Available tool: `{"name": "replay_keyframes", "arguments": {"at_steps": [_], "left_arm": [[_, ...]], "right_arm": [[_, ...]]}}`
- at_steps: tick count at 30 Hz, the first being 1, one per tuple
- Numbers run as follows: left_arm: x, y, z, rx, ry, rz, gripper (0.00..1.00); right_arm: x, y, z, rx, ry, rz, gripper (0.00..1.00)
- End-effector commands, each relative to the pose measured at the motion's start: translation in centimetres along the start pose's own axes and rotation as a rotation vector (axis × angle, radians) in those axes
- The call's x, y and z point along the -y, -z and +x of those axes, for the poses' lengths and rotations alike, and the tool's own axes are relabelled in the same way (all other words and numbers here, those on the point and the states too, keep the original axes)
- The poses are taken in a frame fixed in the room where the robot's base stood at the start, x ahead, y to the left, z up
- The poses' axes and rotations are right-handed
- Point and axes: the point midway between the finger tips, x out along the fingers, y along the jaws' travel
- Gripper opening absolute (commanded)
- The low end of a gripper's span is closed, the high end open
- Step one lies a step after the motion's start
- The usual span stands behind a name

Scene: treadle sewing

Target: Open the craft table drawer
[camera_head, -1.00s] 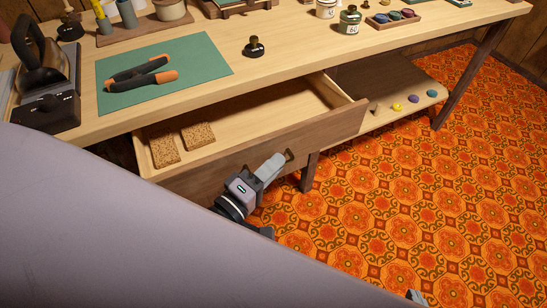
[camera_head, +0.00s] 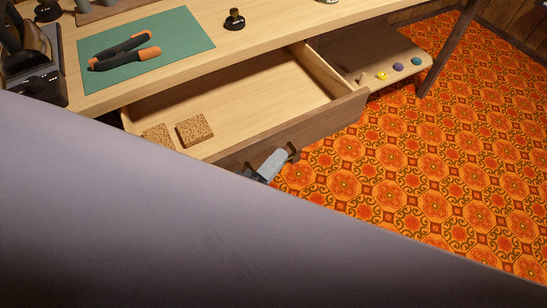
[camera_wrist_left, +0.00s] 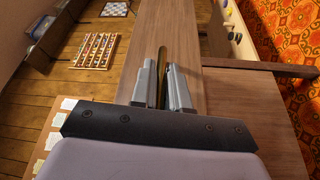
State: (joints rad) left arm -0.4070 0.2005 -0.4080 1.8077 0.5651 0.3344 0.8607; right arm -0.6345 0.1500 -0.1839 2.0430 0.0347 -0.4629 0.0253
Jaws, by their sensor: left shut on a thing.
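The craft table drawer (camera_head: 320,128) stands well open, its brown front pulled out from under the table. Its pale inside shows, with two cork-like squares (camera_head: 194,129) at the left. My left gripper (camera_head: 287,156) is at the drawer front, shut on the drawer handle (camera_head: 293,150). The left wrist view shows the brass-coloured handle (camera_wrist_left: 163,62) between the two grey fingers, against the wooden front (camera_wrist_left: 178,28). My grey arm hides the lower left of the head view and part of the drawer front. My right gripper is not in view.
On the craft table top (camera_head: 285,22) lie a green mat (camera_head: 185,50), an orange-and-black tool (camera_head: 125,50) and a small dark stamp (camera_head: 234,19). A low shelf (camera_head: 370,50) with small coloured items is right of the drawer. Patterned orange floor (camera_head: 430,170) is clear at right.

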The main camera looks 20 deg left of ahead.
Motion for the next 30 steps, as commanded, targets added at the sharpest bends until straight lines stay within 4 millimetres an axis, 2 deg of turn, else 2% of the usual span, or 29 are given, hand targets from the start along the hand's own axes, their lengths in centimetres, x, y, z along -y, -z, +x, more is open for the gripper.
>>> {"name": "replay_keyframes", "arguments": {"at_steps": [5, 6, 7, 17, 20, 30], "left_arm": [[0.0, 0.0, 0.0, 0.0, 0.001, -0.001, 0.0], [0.0, 0.0, 0.0, 0.0, 0.001, -0.001, 0.28], [0.0, 0.0, 0.0, 0.0, 0.001, -0.001, 0.36], [0.1, 0.0, -0.2, 0.0, 0.001, 0.0, 0.36], [0.1, 0.0, -1.1, 0.001, 0.003, 0.0, 0.36], [0.1, 0.0, -6.1, 0.002, 0.003, 0.0, 0.36]], "right_arm": [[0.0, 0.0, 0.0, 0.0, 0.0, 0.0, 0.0], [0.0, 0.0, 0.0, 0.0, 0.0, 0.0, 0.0], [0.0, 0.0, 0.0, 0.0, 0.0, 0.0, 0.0], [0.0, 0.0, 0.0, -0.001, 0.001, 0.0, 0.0], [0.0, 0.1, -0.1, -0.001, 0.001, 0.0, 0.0], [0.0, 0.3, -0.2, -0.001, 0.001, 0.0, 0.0]]}}
